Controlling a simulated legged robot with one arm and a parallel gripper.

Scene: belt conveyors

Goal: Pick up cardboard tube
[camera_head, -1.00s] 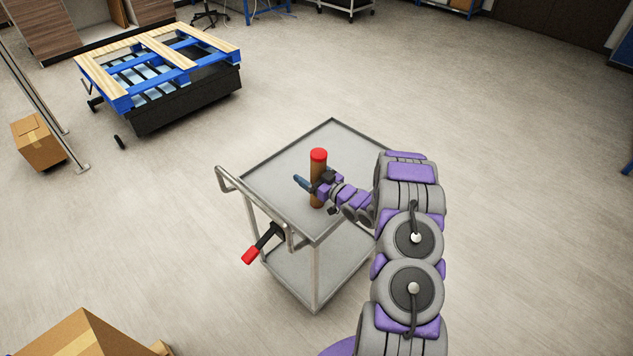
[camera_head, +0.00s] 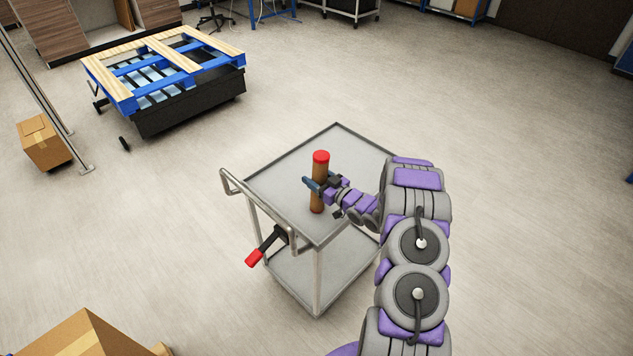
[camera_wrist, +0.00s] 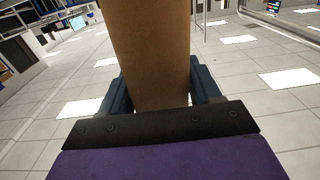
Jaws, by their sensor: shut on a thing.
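A brown cardboard tube (camera_head: 317,194) with a red cap on its top end stands upright on the upper shelf of a grey metal cart (camera_head: 284,180). My gripper (camera_head: 315,184) reaches in from the right and is shut around the tube's middle. In the wrist view the tube (camera_wrist: 152,50) fills the centre, with a blue finger of my gripper (camera_wrist: 158,92) on each side. I cannot tell for sure whether the tube's lower end touches the shelf.
The cart has a push handle (camera_head: 238,186) on its left and a red-tipped lever (camera_head: 254,258) below it. A blue and wood pallet (camera_head: 165,72) lies on a black lift at the upper left. Cardboard boxes (camera_head: 43,142) stand left. The floor to the right is clear.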

